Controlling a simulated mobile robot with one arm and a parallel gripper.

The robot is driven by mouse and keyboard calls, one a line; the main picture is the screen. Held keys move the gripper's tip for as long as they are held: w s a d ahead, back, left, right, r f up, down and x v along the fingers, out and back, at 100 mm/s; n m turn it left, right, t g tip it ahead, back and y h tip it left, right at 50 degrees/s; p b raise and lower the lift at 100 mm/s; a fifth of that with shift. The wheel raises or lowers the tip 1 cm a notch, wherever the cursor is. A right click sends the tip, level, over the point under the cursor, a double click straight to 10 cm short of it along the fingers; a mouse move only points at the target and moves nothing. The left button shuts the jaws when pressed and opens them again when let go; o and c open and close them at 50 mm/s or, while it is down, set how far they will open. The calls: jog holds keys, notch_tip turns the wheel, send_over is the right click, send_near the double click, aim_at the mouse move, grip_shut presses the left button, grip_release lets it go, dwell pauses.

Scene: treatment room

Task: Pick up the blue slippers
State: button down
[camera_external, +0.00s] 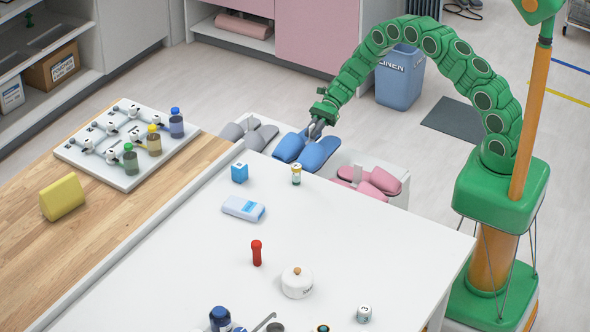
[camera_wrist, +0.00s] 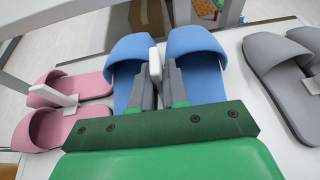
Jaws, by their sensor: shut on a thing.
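The blue slippers (camera_external: 306,151) are a pair side by side on a white shelf beyond the white table, between the grey and pink pairs. In the wrist view the blue slippers (camera_wrist: 195,55) lie straight ahead, joined by a white upright tab (camera_wrist: 155,58) between them. My gripper (camera_external: 315,130) is at the blue slippers from above. In the wrist view my gripper (camera_wrist: 157,75) has its two fingers closed on the white tab between the slippers. The slippers appear to rest on the shelf; I cannot tell any gap beneath them.
Pink slippers (camera_external: 370,181) and grey slippers (camera_external: 249,133) flank the blue pair closely. A blue linen bin (camera_external: 400,78) stands behind my arm.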

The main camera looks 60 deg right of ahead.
jog(key=s+r, duration=0.3)
jog(key=r, duration=0.1)
jog(key=shift+s+d, duration=0.15)
jog(key=shift+d, duration=0.1)
jog(key=s+d+r, duration=0.1)
jog(key=s+r, duration=0.2)
jog(key=s, duration=0.5)
jog(key=shift+s+d+r, duration=0.3)
jog(key=shift+r, duration=0.05)
